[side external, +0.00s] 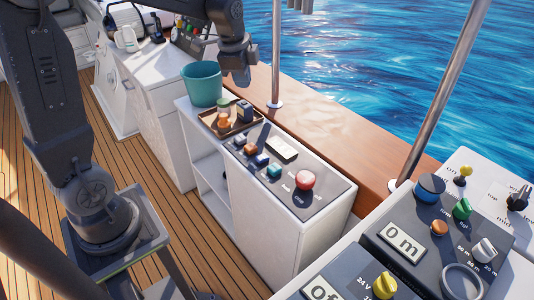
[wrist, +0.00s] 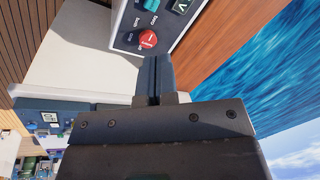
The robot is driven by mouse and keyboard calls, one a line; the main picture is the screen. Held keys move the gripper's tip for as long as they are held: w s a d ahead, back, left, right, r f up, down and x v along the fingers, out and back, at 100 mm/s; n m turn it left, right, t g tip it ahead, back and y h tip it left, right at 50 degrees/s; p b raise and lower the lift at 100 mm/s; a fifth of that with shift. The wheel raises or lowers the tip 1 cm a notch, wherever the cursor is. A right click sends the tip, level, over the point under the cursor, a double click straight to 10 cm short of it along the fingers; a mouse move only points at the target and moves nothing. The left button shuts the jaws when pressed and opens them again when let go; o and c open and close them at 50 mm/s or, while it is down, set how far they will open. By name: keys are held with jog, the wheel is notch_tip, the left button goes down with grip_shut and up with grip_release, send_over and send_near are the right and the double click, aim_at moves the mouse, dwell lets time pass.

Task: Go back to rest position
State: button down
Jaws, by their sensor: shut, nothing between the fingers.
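My gripper (side external: 242,78) hangs from the arm at the top of the side external view, just right of a teal bucket and in front of the water. In the wrist view its two dark fingers (wrist: 153,62) are together with nothing between them. The control panel (side external: 290,200) stands below and to the right of the gripper in the side view. Its round red button (side external: 306,180) and teal switch (side external: 274,170) are clear of the gripper. In the wrist view the red button (wrist: 148,38) appears just beyond the fingertips.
The teal bucket (side external: 202,84) stands close to the gripper. A brown tray (side external: 212,125) with small parts sits below it. A metal pole (side external: 276,55) rises to the right. Another panel with knobs (side external: 440,235) fills the lower right. The wooden deck (side external: 150,165) is mostly clear.

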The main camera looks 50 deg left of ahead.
jog(key=s+d+r+n+t, duration=0.1)
jog(key=s+d+n, duration=0.4)
jog(key=s, duration=0.4)
jog(key=s+d+r+n+t, duration=0.2)
jog(key=s+d+n, duration=0.3)
jog(key=s, duration=0.5)
jog(key=shift+s+d+h, duration=0.25)
jog(key=shift+d+h, duration=0.15)
jog(key=shift+d, duration=0.6)
jog(key=c, duration=1.8)
grip_release()
jog(key=shift+r, duration=0.1)
